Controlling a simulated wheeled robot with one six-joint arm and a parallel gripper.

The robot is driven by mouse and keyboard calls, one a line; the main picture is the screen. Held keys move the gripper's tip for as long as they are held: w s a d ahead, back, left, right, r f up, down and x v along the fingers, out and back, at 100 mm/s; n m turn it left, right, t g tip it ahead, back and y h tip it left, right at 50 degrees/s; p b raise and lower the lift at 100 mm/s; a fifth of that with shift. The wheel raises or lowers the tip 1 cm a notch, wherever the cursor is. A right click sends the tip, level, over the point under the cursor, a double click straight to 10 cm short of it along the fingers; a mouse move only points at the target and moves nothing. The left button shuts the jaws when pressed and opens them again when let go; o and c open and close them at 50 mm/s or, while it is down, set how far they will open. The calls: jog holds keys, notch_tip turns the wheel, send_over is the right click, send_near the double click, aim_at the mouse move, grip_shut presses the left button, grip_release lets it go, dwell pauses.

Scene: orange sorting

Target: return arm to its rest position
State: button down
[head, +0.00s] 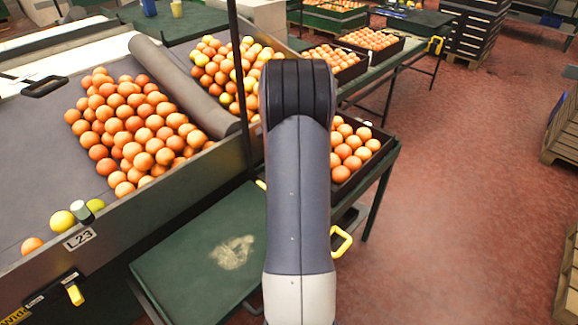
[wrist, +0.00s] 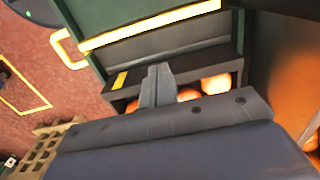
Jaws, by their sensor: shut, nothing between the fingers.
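My arm (head: 298,190) rises through the middle of the head view, its dark elbow at the top. My gripper is hidden behind it there. In the wrist view my gripper (wrist: 158,80) shows as two grey fingers pressed together with nothing between them. Behind the fingers is a dark crate (wrist: 120,94) with a few oranges (wrist: 216,84) in it. I cannot tell how far the fingertips are from it. In the head view a dark crate of oranges (head: 352,148) sits just right of my arm.
A sloped grey sorting bed (head: 40,160) with many oranges lies at left, with yellow fruit among them. A green table (head: 190,255) stands in front. More crates of oranges (head: 370,40) stand on tables behind. Red floor (head: 460,200) at right is open, with wooden pallets (head: 562,130) at the edge.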

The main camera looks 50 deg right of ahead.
jog(key=shift+r, duration=0.35)
